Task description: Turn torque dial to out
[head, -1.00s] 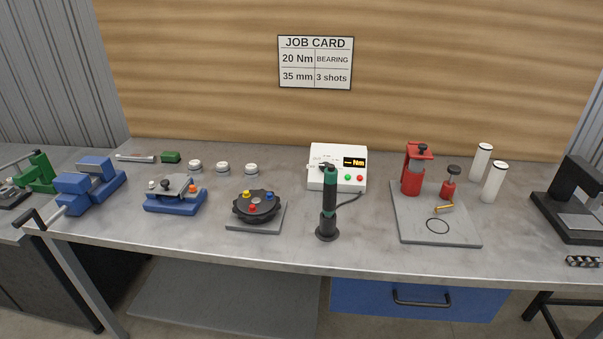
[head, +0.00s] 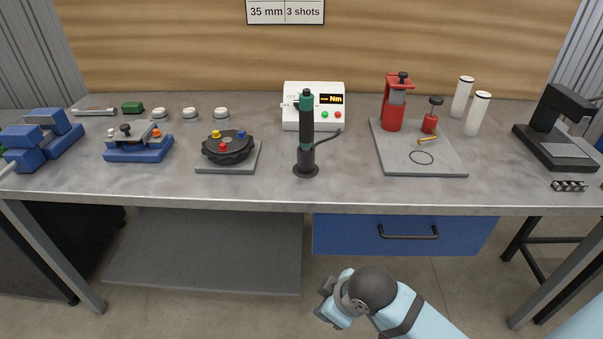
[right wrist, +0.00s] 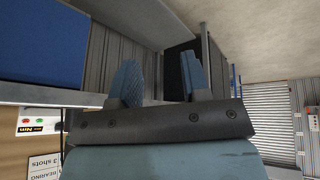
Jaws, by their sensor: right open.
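The white torque controller box (head: 334,118) stands at the back middle of the bench, with a yellow "Nm" display, a green button and a red button. Its dial is on the left of its face, mostly hidden behind the upright green and black screwdriver (head: 306,140). My right arm (head: 375,292) reaches in low, in front of the bench and below its top. My right gripper (right wrist: 158,78) is open and empty in the right wrist view, away from the controller box (right wrist: 38,120). My left gripper is out of view.
Right of the controller is a grey plate (head: 440,160) with a red press (head: 393,108). Left is a black round fixture (head: 228,146) with coloured knobs. A blue drawer (head: 345,237) sits under the bench edge (head: 260,208). The front strip of the bench is clear.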

